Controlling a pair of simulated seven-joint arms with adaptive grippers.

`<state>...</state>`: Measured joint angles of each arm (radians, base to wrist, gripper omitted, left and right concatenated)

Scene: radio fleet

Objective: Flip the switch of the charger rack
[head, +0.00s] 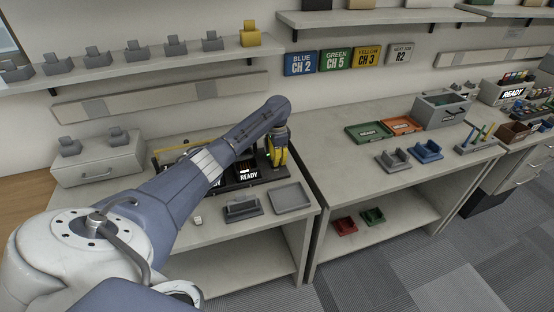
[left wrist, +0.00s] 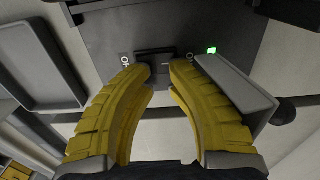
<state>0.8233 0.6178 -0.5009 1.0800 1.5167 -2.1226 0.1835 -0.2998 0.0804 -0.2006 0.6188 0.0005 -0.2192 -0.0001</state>
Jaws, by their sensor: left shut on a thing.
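The dark charger rack (head: 240,180) stands on the left bench with a lit READY sign (head: 249,175), partly hidden behind my left arm. My left gripper (head: 278,160) has yellow fingers and reaches down at the rack's right end. In the left wrist view the fingertips (left wrist: 160,70) are close together at a dark switch (left wrist: 155,55) on the rack's panel (left wrist: 125,30), and they are shut on it. White lettering shows on both sides of the switch. A small green light (left wrist: 212,49) glows to its right. My right gripper is not in view.
A grey tray (head: 292,198) and a dark grey cradle (head: 242,208) lie in front of the rack. A drawer box (head: 98,160) stands to the left. The right bench holds a green tray (head: 368,132), an orange tray (head: 402,125) and a blue cradle (head: 427,151). A shelf hangs above.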

